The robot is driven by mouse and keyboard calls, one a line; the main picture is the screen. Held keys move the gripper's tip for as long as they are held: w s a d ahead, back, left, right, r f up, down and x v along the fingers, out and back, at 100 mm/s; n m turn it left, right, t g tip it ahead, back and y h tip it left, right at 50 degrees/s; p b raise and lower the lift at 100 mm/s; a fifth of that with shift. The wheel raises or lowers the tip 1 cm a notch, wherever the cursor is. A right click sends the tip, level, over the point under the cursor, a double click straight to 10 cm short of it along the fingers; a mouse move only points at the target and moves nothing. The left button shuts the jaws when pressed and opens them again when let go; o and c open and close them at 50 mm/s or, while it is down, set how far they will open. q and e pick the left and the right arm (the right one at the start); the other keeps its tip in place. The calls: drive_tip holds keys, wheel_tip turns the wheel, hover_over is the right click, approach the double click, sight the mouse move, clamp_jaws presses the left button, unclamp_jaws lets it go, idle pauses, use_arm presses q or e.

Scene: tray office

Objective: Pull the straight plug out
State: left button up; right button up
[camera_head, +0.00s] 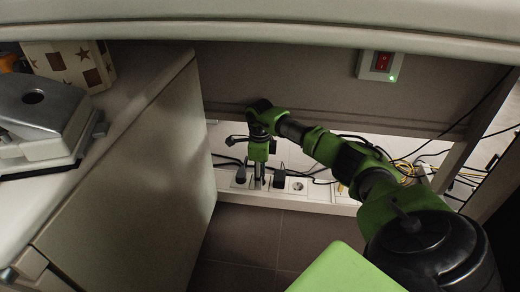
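An empty round socket (298,187) shows farther right. My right gripper (259,183) points down at the strip between these two plugs, its dark fingers close to the strip. The fingers are small and dark, so I cannot tell whether they hold a plug. Which plug is the straight one is not clear. My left gripper is not in view.
A light cabinet panel (135,175) stands close on the left. A desk edge (260,30) runs across the top. A red switch box (381,65) with a green light is on the back panel. Loose cables (405,170) lie at the right. Dark tiled floor (270,235) is clear in front.

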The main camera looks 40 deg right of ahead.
drive_tip(key=shift+p, duration=0.6)
idle(0.7)
clamp_jaws()
drive_tip(key=shift+r, duration=0.15)
drive_tip(key=shift+r+p, duration=2.8)
drive_tip(key=shift+r, duration=0.1)
drive_tip(key=shift+r+p, duration=1.35)
drive_tip(key=shift+r, duration=0.15)
